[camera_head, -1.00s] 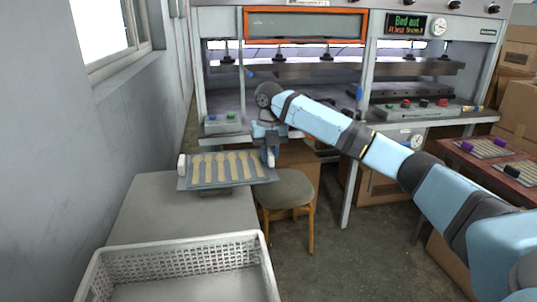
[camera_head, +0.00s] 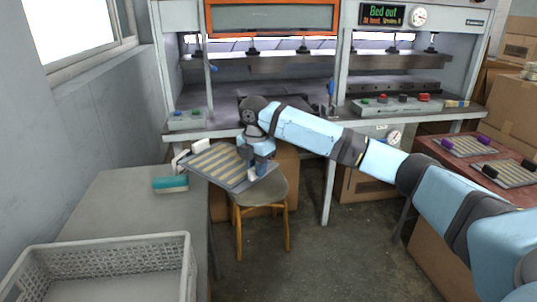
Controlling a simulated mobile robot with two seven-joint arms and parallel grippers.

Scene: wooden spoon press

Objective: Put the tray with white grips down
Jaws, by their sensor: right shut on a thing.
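The tray with white grips (camera_head: 222,166) is a dark flat tray carrying several pale wooden spoons in a row. A white grip (camera_head: 201,145) shows at its far left end. My right gripper (camera_head: 258,163) is shut on the tray's right end, partly hiding the other grip. The tray appears turned at an angle, between the grey table and the press, overlapping the stool's far edge in the picture. I cannot tell whether it touches anything below. My left gripper is not in view.
The grey table (camera_head: 130,205) holds a teal block-like thing (camera_head: 170,184) and a white basket (camera_head: 122,243). A stool (camera_head: 264,191) stands to its right. The press (camera_head: 250,85) stands behind. On the right, a red table (camera_head: 440,158) bears trays with purple and black grips.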

